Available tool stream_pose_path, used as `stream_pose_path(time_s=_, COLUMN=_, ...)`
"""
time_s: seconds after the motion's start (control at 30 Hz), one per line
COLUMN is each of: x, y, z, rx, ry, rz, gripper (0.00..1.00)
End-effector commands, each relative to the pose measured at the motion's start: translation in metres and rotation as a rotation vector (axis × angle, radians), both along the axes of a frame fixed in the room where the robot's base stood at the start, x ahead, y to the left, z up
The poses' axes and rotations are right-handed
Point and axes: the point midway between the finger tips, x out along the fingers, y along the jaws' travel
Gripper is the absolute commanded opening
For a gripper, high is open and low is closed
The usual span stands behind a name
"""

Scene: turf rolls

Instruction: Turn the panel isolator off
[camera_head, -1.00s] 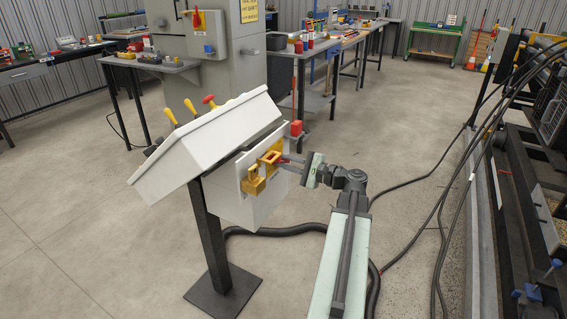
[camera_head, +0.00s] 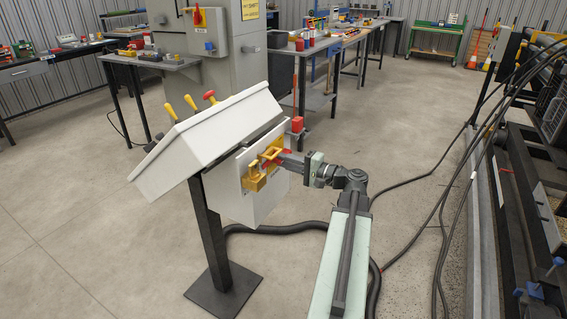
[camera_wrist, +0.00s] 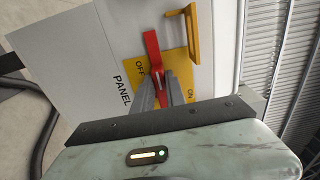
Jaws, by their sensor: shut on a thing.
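The panel isolator has a red handle (camera_wrist: 153,62) on a yellow plate (camera_wrist: 178,63) with OFF and ON markings, on the white panel face (camera_wrist: 85,62) lettered PANEL. The handle's long red bar runs up past the OFF marking in the wrist view. My gripper (camera_wrist: 160,84) is shut on the lower part of the handle, its two grey fingers on either side. In the head view, my gripper (camera_head: 284,158) reaches in from the right to the isolator on the box front. The handle's lower end is partly hidden by the fingers.
Yellow brackets (camera_head: 256,180) stand out from the box front, and one (camera_wrist: 182,32) is close beside the handle. The sloped white cover (camera_head: 205,130) with several levers overhangs the box. A black hose (camera_head: 290,232) lies on the floor.

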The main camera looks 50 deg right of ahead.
Motion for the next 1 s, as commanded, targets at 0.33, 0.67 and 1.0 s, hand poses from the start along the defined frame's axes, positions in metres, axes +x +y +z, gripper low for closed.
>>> stream_pose_path(time_s=0.33, x=-0.001, y=0.003, z=-0.003, rx=-0.008, ry=0.005, rz=0.008, gripper=0.0)
stream_pose_path(time_s=0.67, x=0.0, y=0.002, z=-0.001, rx=-0.006, ry=0.003, rz=0.004, gripper=0.38)
stream_pose_path(time_s=1.0, x=-0.038, y=-0.009, z=-0.001, rx=-0.005, ry=0.002, rz=-0.001, gripper=0.38)
